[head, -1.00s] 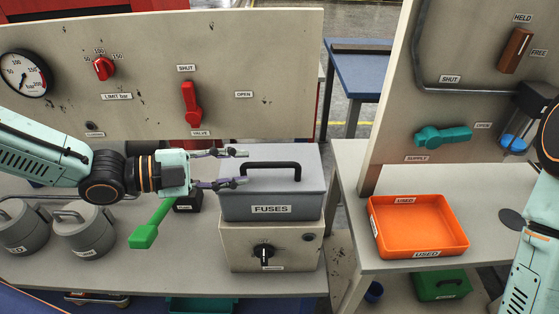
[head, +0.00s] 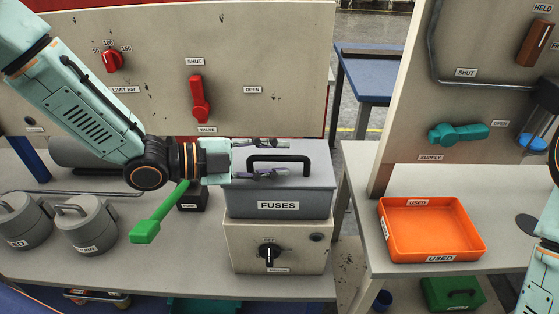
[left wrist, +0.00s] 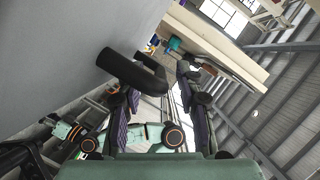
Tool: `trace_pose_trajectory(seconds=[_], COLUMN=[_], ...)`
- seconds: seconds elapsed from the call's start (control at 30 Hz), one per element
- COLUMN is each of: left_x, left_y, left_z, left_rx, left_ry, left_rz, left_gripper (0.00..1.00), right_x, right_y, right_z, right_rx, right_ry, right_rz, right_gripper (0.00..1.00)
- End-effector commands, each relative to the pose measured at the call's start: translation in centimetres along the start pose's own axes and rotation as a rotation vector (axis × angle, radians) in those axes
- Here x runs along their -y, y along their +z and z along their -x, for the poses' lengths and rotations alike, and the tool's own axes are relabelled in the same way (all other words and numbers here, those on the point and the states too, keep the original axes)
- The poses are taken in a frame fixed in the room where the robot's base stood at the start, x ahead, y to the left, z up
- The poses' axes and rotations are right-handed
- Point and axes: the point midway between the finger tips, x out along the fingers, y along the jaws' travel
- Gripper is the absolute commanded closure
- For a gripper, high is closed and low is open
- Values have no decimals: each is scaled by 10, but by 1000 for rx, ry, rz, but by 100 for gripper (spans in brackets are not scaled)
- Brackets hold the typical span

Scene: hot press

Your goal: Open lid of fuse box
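The grey fuse box (head: 245,207), labelled FUSES, sits on a beige cabinet with its lid (head: 318,178) closed. A black bar handle (head: 290,158) stands on the lid. My left gripper (head: 288,158) comes in from the left, level with the lid's top. Its fingers are apart, one on the far side and one on the near side of the handle. In the left wrist view the handle (left wrist: 135,70) reaches into the gap between the open fingers (left wrist: 158,95); contact is not clear. My right gripper is out of view; only part of that arm shows at the right edge.
A beige cabinet (head: 240,250) with a black knob is under the box. A green lever (head: 146,230) and grey lidded pots (head: 85,232) stand to the left. A panel with a red valve handle (head: 199,98) rises behind. An orange tray (head: 392,236) is on the right table.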

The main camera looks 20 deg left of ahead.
Motion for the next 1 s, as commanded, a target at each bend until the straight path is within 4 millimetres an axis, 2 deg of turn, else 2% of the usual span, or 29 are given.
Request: trace_pose_trajectory(seconds=[0.23,0.57,1.0], left_x=[-1,0,0], left_y=[0,0,0], left_z=[-12,-13,-13], left_rx=[-1,-1,-1], left_ry=[0,-1,-1], left_rz=[-1,0,0], left_gripper=[64,64,100], right_x=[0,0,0], right_y=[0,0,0], right_z=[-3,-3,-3], right_rx=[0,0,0], right_ry=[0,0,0], right_rz=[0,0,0], right_gripper=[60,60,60])
